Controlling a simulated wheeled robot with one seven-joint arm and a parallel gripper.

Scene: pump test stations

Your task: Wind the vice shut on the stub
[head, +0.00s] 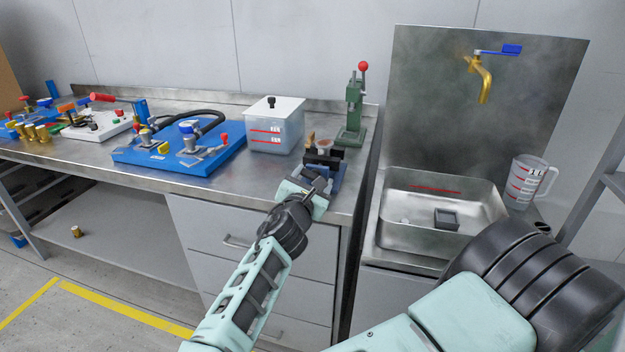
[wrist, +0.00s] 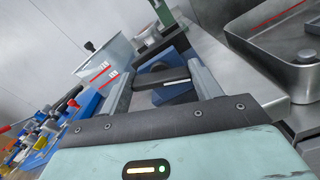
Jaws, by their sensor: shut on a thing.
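The vice (head: 340,172) stands at the front right corner of the steel bench, with dark jaws and a blue body. In the wrist view the blue vice body (wrist: 178,92) lies just past my fingers. My gripper (head: 316,181) is at the vice's front. It is shut on a dark bar (wrist: 160,80), seemingly the vice handle, which spans between the fingers. A small brown piece (head: 310,137) and a round brownish top (head: 324,144) show at the jaws. I cannot tell which is the stub, or how wide the jaws stand.
A green press (head: 352,112) with a red knob stands behind the vice. A clear lidded tank (head: 276,130) and a blue pump board (head: 175,158) are to the left. A sink (head: 410,235) with a small dark block (head: 446,219) and a measuring jug (head: 524,185) are to the right.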

